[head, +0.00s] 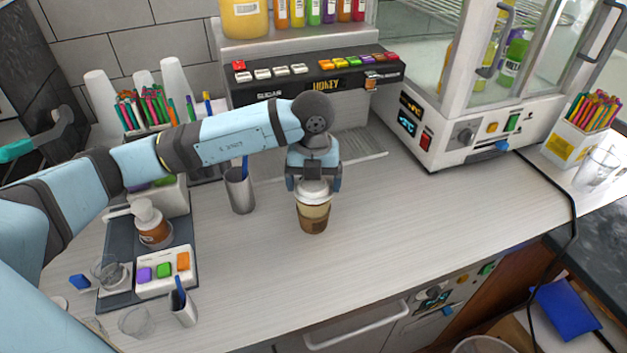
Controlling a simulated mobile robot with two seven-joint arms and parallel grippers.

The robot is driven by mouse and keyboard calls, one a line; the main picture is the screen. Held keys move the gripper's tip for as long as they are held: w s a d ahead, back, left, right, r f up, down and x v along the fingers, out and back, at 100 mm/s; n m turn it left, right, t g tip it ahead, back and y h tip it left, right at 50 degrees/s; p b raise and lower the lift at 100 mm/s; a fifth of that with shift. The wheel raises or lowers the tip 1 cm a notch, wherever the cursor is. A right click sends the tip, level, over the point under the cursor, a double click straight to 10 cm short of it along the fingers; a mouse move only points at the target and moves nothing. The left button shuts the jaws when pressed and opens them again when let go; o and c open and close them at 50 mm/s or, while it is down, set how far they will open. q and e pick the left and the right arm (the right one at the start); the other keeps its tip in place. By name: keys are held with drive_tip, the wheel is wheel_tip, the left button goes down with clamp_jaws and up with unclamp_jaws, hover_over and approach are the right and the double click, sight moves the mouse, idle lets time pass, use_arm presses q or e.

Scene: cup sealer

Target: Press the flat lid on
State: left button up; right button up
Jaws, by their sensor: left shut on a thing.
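A paper cup (313,216) with a cream upper part and a brown sleeve stands upright on the counter, near the middle of the view. A white lid (314,188) sits at the cup's top. My left gripper (313,184) reaches over from the left and points down. Its fingers are closed on the lid from both sides, right at the cup's rim. I cannot tell whether the lid is fully seated, as the gripper hides part of it. My right gripper is not in view.
A metal tumbler (240,190) stands just left of the cup. A glass-fronted machine (470,110) stands at the back right. The counter right of the cup is clear.

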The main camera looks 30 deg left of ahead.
use_arm(q)
drive_tip(key=shift+f+b, duration=0.2)
drive_tip(key=shift+b, duration=0.15)
idle(1.1)
drive_tip(key=o, duration=0.6)
drive_tip(key=shift+r, duration=0.1)
drive_tip(key=shift+r+p, duration=1.9)
drive_tip(key=shift+r, duration=1.55)
clamp_jaws()
